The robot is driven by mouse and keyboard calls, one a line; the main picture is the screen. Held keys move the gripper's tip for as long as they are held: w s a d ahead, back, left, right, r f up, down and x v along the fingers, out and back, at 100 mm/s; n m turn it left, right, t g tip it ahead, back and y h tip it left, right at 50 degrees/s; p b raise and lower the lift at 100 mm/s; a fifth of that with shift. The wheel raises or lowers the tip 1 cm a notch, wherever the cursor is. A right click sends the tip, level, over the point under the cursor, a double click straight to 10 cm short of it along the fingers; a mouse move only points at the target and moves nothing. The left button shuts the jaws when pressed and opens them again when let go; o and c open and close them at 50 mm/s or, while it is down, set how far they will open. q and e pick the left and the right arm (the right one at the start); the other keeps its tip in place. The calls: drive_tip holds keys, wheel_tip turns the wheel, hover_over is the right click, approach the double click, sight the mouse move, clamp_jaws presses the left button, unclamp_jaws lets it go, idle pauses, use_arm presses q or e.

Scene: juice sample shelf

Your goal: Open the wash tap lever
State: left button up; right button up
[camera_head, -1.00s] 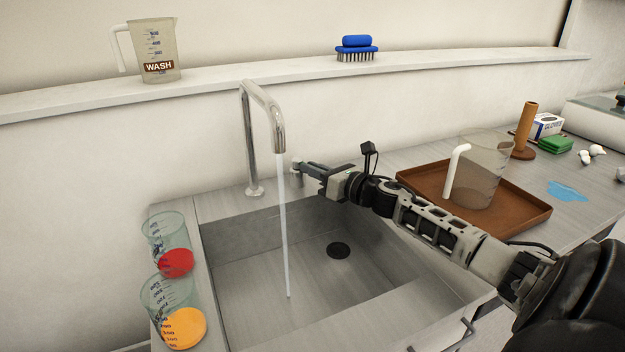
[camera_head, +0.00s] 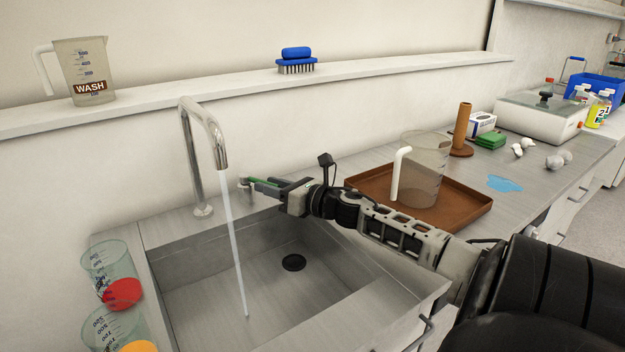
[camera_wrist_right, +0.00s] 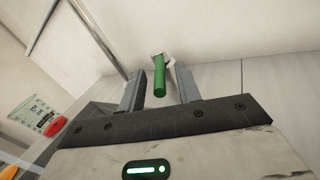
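The wash tap (camera_head: 205,140) is a tall bent metal spout at the back of the sink, and a stream of water (camera_head: 233,240) runs from it into the basin. Its lever is the green rod (camera_wrist_right: 159,76) in the right wrist view, pointing out from a pale mount. My right gripper (camera_head: 258,187) reaches in from the right beside the spout. Its fingers stand apart on either side of the lever, with gaps visible on both sides. In the head view a bit of green shows between the fingers. My left gripper is out of view.
The sink (camera_head: 190,262) lies below my right arm. A brown tray (camera_head: 470,213) with a clear jug (camera_head: 425,170) is to the right. The WASH jug (camera_head: 85,72) and a blue brush (camera_head: 296,66) are on the ledge.

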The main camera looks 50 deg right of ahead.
drive_tip(key=s+d, duration=0.2)
drive_tip(key=s, duration=1.1)
drive_tip(key=w, duration=0.5)
drive_tip(key=w+a, duration=0.1)
drive_tip(key=w, duration=0.4)
drive_tip(key=w+a, duration=0.1)
drive_tip(key=w, duration=0.4)
drive_tip(key=shift+w+a, duration=0.25)
drive_tip(key=shift+w, duration=0.05)
drive_tip(key=shift+s, duration=0.1)
